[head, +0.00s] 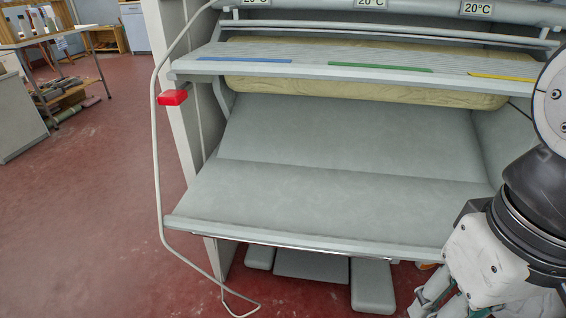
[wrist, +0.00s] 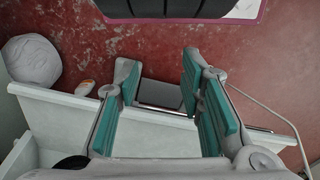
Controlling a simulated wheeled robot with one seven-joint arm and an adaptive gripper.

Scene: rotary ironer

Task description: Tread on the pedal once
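The ironer (head: 340,140) stands in front of me, with a grey sloping tray below its feed board. Under the tray, near the floor, a flat grey plate that looks like the pedal (head: 312,264) lies between two grey foot blocks, the right one (head: 372,285) reaching further forward. My gripper (head: 440,297) is low at the right in the head view, right of the plate and partly cut off by the frame. In the wrist view my gripper (wrist: 158,72) is open and empty, with teal pads. A grey plate, perhaps the pedal (wrist: 162,94), shows between the fingers; contact cannot be told.
A red box (head: 172,97) sits at the ironer's left end. A pale cable (head: 156,150) hangs there and loops on the floor. The tray's front edge (head: 300,239) overhangs the plate. Red floor at the left is open, with a table (head: 60,37) further back.

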